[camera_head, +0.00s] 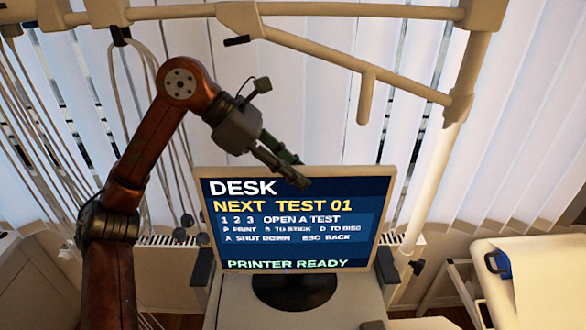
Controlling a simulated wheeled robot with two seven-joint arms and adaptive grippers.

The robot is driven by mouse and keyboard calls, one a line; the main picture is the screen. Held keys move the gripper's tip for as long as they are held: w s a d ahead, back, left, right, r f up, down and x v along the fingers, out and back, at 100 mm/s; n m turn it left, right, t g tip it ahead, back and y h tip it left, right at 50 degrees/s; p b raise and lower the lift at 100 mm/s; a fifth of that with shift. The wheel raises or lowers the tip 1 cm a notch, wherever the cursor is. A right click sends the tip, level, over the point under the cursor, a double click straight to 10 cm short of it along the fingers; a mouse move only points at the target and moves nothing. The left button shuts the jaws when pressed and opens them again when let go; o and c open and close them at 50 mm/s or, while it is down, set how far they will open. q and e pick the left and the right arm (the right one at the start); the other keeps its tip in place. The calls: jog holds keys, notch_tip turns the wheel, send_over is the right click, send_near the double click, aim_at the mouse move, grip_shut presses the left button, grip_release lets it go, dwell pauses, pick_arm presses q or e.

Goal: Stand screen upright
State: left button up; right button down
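The screen (295,250) stands upright on its round dark base (294,290), on a light desk top (340,312). It is lit and shows a blue menu reading "DESK" and "PRINTER READY". My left gripper (292,172) is at the screen's top edge, its fingers reaching down to the right and overlapping the upper part of the screen. I cannot tell whether it touches the frame. The view does not show clearly whether its fingers are apart. My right gripper is not in view.
A beige frame with bars (360,75) and hanging cables (160,120) stands behind, before vertical blinds (320,110). Dark upright pieces (387,268) flank the desk. A pale padded seat or bed (540,285) is at the right.

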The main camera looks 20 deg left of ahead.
aim_at(269, 168)
pick_arm(q)
jog(key=o, duration=0.3)
jog(key=shift+s, duration=0.1)
jog(key=v, duration=0.7)
jog(key=shift+a+r, duration=0.15)
jog(key=shift+a, duration=0.05)
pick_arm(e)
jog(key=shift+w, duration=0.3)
